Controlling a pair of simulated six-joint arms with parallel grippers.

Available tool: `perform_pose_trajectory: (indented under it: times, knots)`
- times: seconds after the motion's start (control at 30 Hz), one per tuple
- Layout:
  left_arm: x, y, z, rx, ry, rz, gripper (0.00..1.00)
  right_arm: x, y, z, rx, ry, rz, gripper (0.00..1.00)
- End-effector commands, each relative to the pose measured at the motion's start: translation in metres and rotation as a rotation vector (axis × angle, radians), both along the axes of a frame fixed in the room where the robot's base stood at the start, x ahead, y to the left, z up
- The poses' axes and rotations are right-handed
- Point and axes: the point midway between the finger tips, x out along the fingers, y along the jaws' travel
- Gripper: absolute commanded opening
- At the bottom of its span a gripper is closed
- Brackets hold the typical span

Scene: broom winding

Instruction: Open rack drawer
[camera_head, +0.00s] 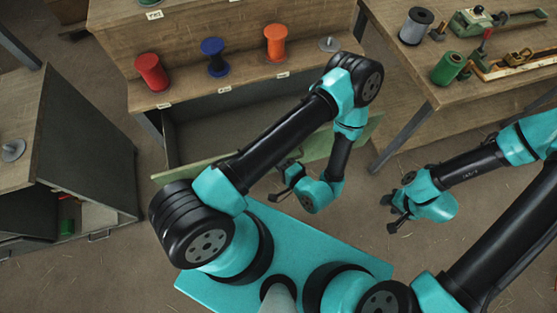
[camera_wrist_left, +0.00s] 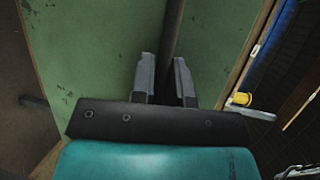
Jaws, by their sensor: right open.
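The rack (camera_head: 110,50) is a wooden cabinet with its drawer (camera_head: 230,125) pulled out, the grey inside showing. The drawer's green front panel (camera_head: 225,162) runs behind my left arm. My left gripper (camera_head: 281,180) is at the outer face of this panel, partly hidden by my wrist. In the left wrist view, a dark bar handle (camera_wrist_left: 173,30) lies between the two fingers of my left gripper (camera_wrist_left: 167,75), which are closed around it, with the worn green panel (camera_wrist_left: 90,50) behind. My right gripper (camera_head: 390,212) is open and empty above the floor, apart from the drawer.
Red (camera_head: 152,72), blue (camera_head: 214,56) and orange (camera_head: 275,42) spools stand on the rack's ledge. A workbench (camera_head: 450,95) with tools stands at the right. A dark cabinet (camera_head: 85,150) stands at the left. The floor around my right gripper is clear.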

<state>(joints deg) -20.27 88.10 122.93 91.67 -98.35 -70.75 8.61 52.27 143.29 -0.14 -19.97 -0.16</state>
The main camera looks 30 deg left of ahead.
Motion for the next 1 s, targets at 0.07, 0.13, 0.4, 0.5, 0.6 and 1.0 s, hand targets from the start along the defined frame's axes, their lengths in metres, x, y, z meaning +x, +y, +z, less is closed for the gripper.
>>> perform_pose_trajectory:
  times: [0.07,0.13,0.4,0.5,0.6,1.0]
  knots:
    - [0.000,0.000,0.000,0.000,0.000,0.001,0.23,0.000,0.000,0.000,0.000,0.000,0.000,0.43]
    - [0.000,0.000,0.000,0.000,0.000,0.001,0.30,0.000,0.000,0.000,0.000,0.000,0.000,0.43]
    - [0.000,0.000,0.000,0.002,0.001,0.002,0.37,0.000,0.000,0.000,0.000,0.000,0.000,0.43]
    - [-0.001,-0.001,0.001,0.002,0.001,0.002,0.37,0.000,0.000,0.000,0.000,0.000,0.000,0.43]
    - [-0.002,-0.004,0.001,0.002,0.002,0.001,0.37,0.000,0.000,0.000,0.000,0.000,0.000,0.43]
    - [-0.018,-0.041,0.009,0.002,0.000,-0.001,0.37,0.000,0.000,0.000,0.000,0.000,0.000,0.43]
